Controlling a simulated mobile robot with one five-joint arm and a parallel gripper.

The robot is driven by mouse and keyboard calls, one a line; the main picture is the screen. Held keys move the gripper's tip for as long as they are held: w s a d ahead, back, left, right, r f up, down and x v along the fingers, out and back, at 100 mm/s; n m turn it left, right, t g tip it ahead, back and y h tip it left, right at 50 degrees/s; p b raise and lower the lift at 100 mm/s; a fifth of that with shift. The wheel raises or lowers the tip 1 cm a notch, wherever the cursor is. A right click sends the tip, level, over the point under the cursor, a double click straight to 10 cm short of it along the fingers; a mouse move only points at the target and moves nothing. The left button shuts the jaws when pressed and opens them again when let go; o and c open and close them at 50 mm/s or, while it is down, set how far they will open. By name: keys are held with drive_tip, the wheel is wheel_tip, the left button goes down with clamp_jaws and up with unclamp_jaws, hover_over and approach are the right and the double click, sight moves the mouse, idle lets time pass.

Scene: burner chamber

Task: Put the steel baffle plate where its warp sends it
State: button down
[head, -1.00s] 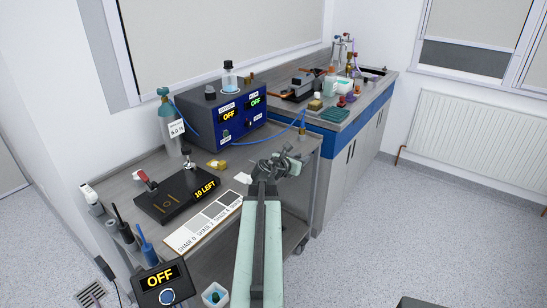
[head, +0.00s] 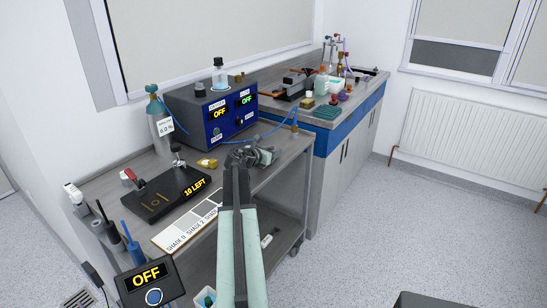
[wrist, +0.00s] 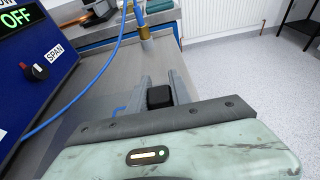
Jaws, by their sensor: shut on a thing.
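My gripper (head: 262,155) is over the right part of the grey cart top, in front of the blue-fronted box. In the wrist view, its two grey fingers (wrist: 160,92) are shut on a small black block (wrist: 160,96). I cannot tell whether this block is part of a larger object. In the head view the gripper and wrist hide what is held. No steel baffle plate can be made out for certain, and no warp can be read.
The blue-fronted box (head: 212,118) reads OFF twice. A black tester (head: 168,195) reads 10 LEFT beside a shade card (head: 186,229). A gas cylinder (head: 158,120) and a brass piece (head: 207,162) stand nearby. A blue hose (wrist: 88,88) crosses near my gripper. A crowded counter (head: 318,112) stands behind.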

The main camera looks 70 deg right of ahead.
drive_tip(key=shift+r, duration=0.1)
drive_tip(key=c, duration=1.2)
unclamp_jaws()
drive_tip(key=shift+o, duration=0.2)
drive_tip(key=shift+r+p, duration=0.2)
drive_tip(key=shift+p, duration=0.15)
drive_tip(key=p+v, duration=0.3)
drive_tip(key=v, duration=0.9)
drive_tip(key=shift+f, duration=0.1)
